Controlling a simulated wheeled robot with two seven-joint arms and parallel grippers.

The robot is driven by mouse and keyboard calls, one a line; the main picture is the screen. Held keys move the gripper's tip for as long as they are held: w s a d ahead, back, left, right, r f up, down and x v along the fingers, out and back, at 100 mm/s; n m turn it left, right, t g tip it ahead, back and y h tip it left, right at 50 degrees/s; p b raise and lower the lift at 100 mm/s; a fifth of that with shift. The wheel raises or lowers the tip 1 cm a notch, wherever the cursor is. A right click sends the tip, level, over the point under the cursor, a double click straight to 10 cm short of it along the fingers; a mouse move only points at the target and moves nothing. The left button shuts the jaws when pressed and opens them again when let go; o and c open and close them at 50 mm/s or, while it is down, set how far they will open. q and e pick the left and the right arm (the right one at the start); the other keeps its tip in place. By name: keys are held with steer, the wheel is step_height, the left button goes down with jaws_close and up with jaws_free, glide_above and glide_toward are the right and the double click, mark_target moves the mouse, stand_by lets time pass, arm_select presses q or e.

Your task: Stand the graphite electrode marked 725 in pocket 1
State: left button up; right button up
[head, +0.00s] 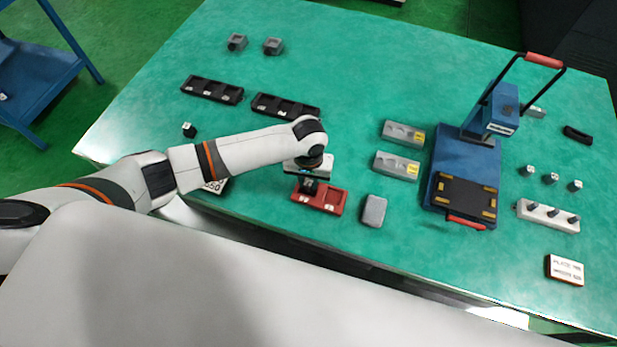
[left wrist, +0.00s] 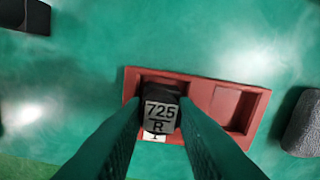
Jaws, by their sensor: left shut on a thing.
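The graphite electrode (left wrist: 161,112) is a dark block whose top reads 725 with an R below, in the left wrist view. My left gripper (head: 310,181) is shut on it, one finger on each side. The electrode is at the left pocket of a red two-pocket tray (head: 333,209), also in the left wrist view (left wrist: 205,80). A white label (left wrist: 152,137) on the tray's near edge, partly covered by the electrode, appears to read 1. I cannot tell whether the electrode touches the pocket floor. The right pocket (left wrist: 232,107) is empty. My right gripper is not in view.
A grey rounded block (head: 374,210) stands just right of the tray. Black trays (head: 212,90) lie behind, and a small dark block (head: 189,130) is at the left. Grey two-hole blocks (head: 396,166) and a blue press (head: 463,170) stand to the right.

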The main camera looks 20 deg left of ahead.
arm_select(q)
steer(key=o, duration=1.1)
step_height(320, 180, up, 12)
steer(key=shift+b, duration=0.4)
